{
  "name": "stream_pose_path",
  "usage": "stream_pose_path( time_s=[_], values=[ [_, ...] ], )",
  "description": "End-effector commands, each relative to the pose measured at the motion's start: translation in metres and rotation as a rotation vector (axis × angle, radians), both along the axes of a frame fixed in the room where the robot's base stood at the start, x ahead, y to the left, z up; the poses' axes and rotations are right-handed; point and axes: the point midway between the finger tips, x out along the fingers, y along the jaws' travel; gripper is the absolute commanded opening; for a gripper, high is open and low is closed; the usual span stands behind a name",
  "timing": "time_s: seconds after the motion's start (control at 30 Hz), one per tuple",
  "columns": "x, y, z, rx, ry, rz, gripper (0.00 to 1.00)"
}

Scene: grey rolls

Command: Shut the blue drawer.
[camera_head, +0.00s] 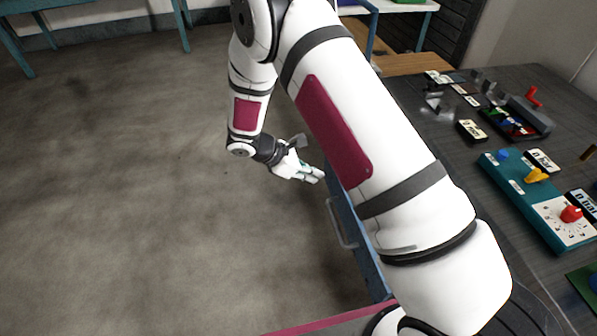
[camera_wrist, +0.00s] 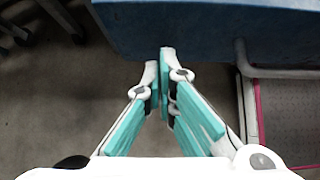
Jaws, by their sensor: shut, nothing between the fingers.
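The blue drawer (camera_head: 367,255) is at the side of the dark workbench, with a grey bar handle (camera_head: 341,226) on its front. My arm hides much of it in the head view, and I cannot tell how far out it stands. My gripper (camera_head: 320,175) is shut and empty, beside the far end of the blue front, beyond the handle. In the wrist view the fingertips (camera_wrist: 164,62) are close to the blue face (camera_wrist: 215,28); I cannot tell whether they touch. The handle (camera_wrist: 241,85) is to their right.
The dark bench top (camera_head: 440,155) carries a teal panel (camera_head: 535,215) with coloured knobs, a black tray (camera_head: 515,120) and small labelled blocks. Grey floor (camera_head: 130,200) is clear to the left. Blue table legs stand at the back.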

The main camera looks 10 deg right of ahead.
Motion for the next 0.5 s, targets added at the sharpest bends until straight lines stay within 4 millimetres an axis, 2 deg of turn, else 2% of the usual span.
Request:
stream_pose_path(
  time_s=[0.17,0.5],
  values=[
    [-0.0002,-0.012,-0.0001,0.0,0.0,0.0,0.0],
    [0.0,-0.0134,-0.0001,0.0,0.0,0.0,0.0]
  ],
)
